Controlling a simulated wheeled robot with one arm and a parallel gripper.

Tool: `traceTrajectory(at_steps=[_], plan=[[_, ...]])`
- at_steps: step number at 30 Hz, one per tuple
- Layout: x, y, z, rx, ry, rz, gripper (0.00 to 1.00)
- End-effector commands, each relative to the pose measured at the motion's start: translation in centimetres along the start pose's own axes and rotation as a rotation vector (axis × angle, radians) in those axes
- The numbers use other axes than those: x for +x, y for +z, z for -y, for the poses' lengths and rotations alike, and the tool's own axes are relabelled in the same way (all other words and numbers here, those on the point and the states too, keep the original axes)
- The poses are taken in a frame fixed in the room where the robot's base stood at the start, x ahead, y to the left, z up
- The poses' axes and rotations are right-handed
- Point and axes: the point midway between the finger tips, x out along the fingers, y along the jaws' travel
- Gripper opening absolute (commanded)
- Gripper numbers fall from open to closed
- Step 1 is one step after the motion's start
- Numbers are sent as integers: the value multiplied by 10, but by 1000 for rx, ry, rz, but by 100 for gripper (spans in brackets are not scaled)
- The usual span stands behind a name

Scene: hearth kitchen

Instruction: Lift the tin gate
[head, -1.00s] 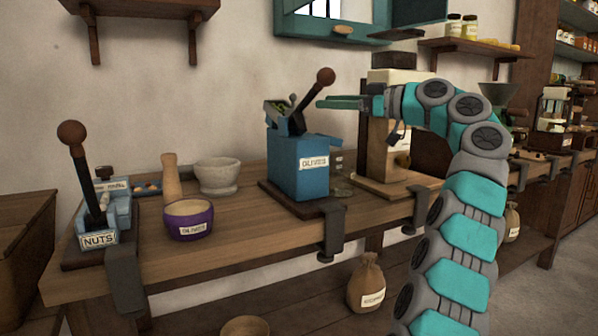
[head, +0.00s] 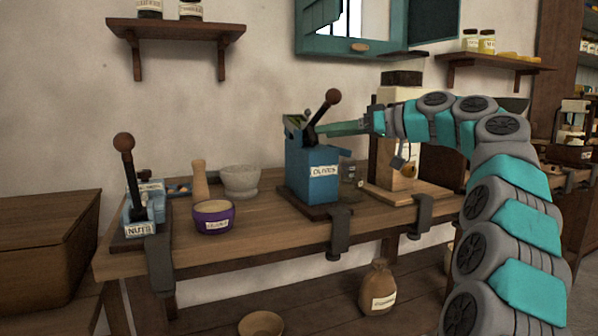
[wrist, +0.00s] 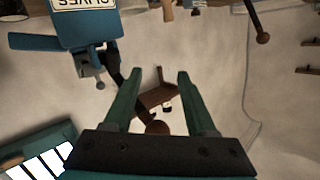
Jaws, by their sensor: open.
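A blue press labelled OLIVES (head: 312,180) stands on a dark base on the bench. Its black lever with a brown knob (head: 333,96) leans up to the right. My gripper (head: 322,130) is open and points left, level with the press top beside the lever. In the wrist view the OLIVES press (wrist: 82,27) is at upper left, and the brown knob (wrist: 157,128) shows between the two open fingers (wrist: 153,74). No contact with the lever can be made out. I cannot tell which part is the tin gate.
A second lever device labelled NUTS (head: 143,212) is clamped at the bench's left end. A purple bowl (head: 214,222), a pestle (head: 200,180) and a grey mortar (head: 240,182) stand between. A pale block machine (head: 400,110) is behind my arm. A sack (head: 378,287) sits below.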

Motion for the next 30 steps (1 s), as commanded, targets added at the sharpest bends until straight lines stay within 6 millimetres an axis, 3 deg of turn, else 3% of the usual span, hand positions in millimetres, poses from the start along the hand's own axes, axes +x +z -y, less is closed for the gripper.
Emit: traceTrajectory(at_steps=[18, 30], plan=[[40, 68, 66, 254, -1, 248, 56], [45, 94, 84, 312, 17, 325, 56]])
